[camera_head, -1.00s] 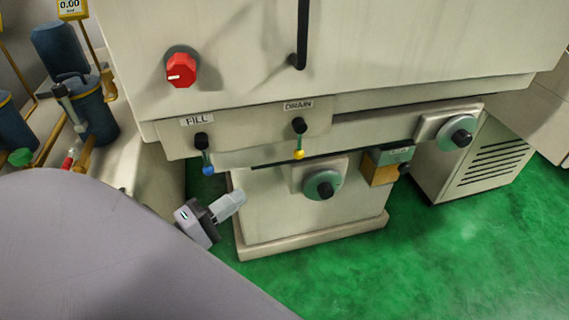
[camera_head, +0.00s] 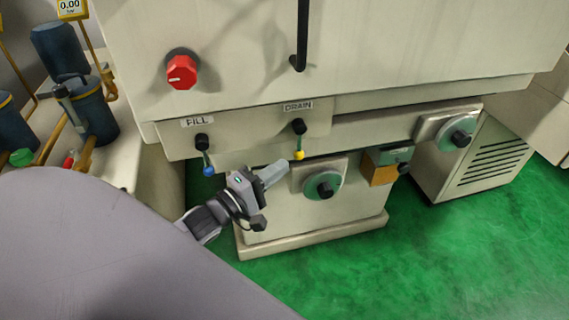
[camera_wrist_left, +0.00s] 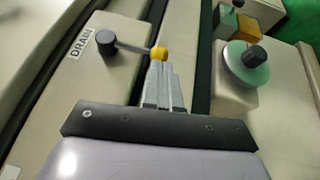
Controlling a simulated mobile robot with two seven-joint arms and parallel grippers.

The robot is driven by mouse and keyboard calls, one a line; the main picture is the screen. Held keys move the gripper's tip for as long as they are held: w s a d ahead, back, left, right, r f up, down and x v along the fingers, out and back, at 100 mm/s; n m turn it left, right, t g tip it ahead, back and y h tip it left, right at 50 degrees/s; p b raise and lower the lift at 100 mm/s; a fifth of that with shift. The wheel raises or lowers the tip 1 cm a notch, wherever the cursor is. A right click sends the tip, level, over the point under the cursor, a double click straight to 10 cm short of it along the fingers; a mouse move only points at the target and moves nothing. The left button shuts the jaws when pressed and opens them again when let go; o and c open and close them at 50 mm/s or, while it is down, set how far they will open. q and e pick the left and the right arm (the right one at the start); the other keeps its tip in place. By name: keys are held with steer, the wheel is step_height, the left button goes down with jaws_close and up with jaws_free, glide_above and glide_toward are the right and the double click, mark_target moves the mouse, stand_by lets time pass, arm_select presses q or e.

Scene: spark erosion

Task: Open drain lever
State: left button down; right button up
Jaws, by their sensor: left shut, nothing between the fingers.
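The drain lever (camera_head: 298,141) is under the DRAIN label on the machine front; it hangs down from a black pivot and ends in a yellow knob. The lever also shows in the left wrist view (camera_wrist_left: 132,48), with the yellow knob just beyond my fingertips. My left gripper (camera_head: 284,168) is shut and empty. Its tips are just left of and slightly below the yellow knob in the head view; I cannot tell whether they touch it. My right gripper is not in view.
The fill lever (camera_head: 205,156) with a blue knob hangs to the left. A round green handwheel (camera_head: 323,184) is right of and below my left gripper. A red knob (camera_head: 182,72) sits above. Green floor (camera_head: 450,250) is clear at the lower right.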

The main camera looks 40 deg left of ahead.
arm_select(q)
steer(key=shift+x, duration=1.2)
steer(key=shift+f, duration=0.1)
